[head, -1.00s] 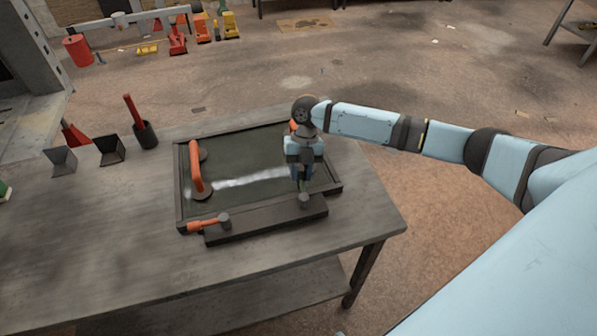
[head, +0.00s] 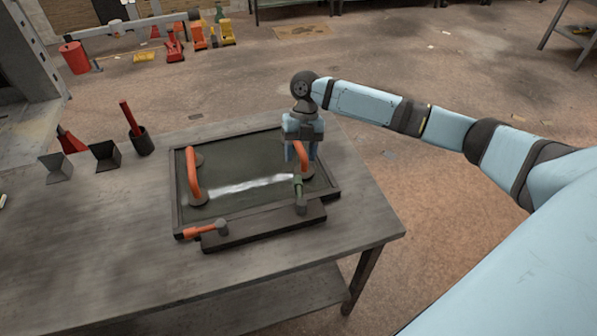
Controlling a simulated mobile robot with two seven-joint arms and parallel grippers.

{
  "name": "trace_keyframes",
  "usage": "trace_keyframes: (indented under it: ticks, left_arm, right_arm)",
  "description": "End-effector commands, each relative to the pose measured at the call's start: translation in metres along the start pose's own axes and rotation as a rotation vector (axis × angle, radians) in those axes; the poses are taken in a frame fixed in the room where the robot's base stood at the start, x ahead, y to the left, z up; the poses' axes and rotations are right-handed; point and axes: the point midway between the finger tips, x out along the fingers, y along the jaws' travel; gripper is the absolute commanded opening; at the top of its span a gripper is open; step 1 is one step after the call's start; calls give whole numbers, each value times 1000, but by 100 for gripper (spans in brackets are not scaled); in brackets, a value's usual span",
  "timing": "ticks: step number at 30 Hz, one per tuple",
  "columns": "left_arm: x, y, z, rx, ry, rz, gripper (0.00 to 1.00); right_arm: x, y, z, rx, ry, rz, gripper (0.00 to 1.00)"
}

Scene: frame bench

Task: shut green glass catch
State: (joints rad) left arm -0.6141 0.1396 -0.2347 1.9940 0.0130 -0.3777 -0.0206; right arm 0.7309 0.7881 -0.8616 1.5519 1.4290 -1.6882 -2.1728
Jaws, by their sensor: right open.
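The green catch (head: 298,186) sits on a dark pivot at the right end of the front bar (head: 262,228). It points away from the bar, its tip reaching over the near edge of the glass pane (head: 240,170). My right gripper (head: 300,157) is open and empty, pointing down above the pane, just beyond the green catch and apart from it. It partly hides the right orange handle (head: 306,168). An orange catch (head: 200,231) at the bar's left end points left, clear of the glass. My left gripper is not in view.
A left orange handle (head: 194,178) stands on the pane. The bench's front left is clear.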

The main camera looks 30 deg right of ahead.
Motion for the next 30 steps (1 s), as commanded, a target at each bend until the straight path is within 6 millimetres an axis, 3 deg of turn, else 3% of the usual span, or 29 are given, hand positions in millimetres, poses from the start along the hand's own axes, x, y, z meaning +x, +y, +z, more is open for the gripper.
trace_keyframes:
  ticks: [6, 12, 30]
  left_arm:
    - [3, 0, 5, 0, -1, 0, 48]
    - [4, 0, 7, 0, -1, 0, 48]
    - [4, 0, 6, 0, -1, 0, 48]
  right_arm:
    - [-45, 1, 0, -1, -2, 1, 51]
    - [-65, 0, 0, 0, -1, 0, 51]
    - [-69, 0, 0, -1, 0, 0, 51]
